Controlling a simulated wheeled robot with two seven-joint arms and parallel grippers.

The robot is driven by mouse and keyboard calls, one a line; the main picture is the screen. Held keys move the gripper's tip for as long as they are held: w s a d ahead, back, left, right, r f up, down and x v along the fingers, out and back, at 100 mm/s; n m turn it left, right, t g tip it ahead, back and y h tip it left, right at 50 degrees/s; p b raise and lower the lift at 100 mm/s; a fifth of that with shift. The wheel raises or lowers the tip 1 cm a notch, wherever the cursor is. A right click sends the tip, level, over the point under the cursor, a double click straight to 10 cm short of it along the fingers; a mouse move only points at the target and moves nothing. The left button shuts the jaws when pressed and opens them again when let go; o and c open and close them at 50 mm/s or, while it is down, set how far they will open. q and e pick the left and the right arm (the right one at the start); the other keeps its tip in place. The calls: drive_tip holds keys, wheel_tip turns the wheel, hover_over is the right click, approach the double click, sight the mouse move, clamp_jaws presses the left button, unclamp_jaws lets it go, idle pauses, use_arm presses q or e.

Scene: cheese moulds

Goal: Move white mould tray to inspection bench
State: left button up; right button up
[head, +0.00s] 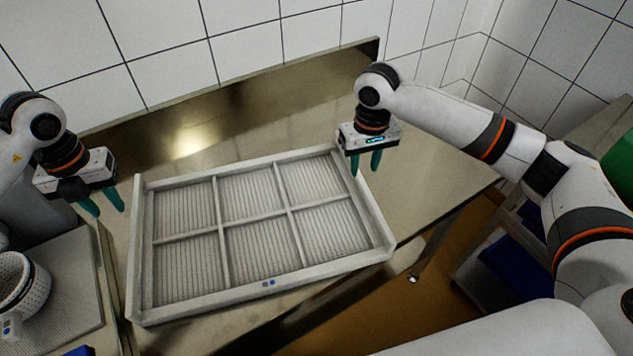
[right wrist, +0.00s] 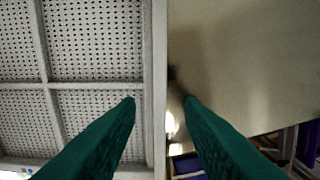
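The white mould tray (head: 222,232), divided into several compartments with ribbed floors, lies on a metal bench (head: 440,180). My left gripper (head: 102,207) is open and empty in the head view, just left of the tray's left side. My right gripper (head: 366,167) is open above the tray's right side. In the right wrist view, the tray's side wall (right wrist: 154,60) runs between the two green fingers of the right gripper (right wrist: 160,100). I cannot tell whether either finger touches it. The tray's compartments look empty.
A white perforated mould (head: 22,285) stands on a ribbed surface (head: 65,290) at the lower left. A tiled wall and raised metal back edge (head: 230,103) bound the bench behind. Bare bench lies right of the tray. A shelf with blue items (head: 510,260) stands at right.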

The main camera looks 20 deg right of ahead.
wheel_tip(320, 180, up, 6)
drive_tip(key=shift+f, duration=0.1)
idle(0.6)
